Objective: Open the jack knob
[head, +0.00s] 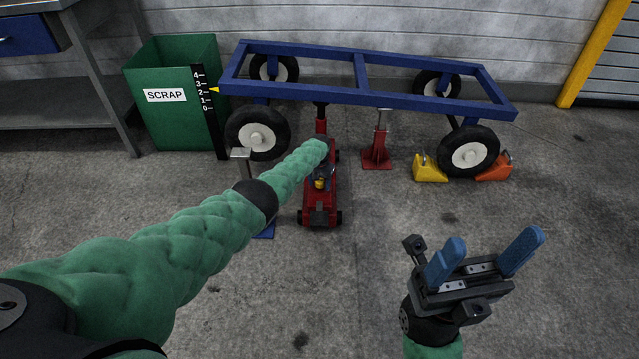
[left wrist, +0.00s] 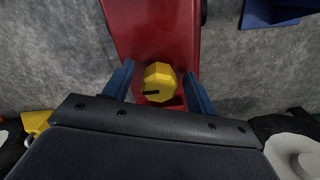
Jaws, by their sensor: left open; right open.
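The yellow jack knob (head: 319,184) sits on the red floor jack (head: 318,214), which stands partly under the blue cart frame. In the left wrist view the knob (left wrist: 159,77) is faceted with a dark mark on its face. It lies between the two blue fingers of my left gripper (left wrist: 158,85), which is open; whether a finger touches it I cannot tell. In the head view my left forearm hides most of that gripper. My right gripper (head: 486,247) is open and empty above the floor at the right, far from the jack.
The blue wheeled cart (head: 430,98) stands over the jack. A red stand (head: 376,152) is beside the jack, and a yellow chock (head: 429,169) and an orange chock (head: 494,168) flank a wheel. A green scrap bin (head: 170,120) stands left.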

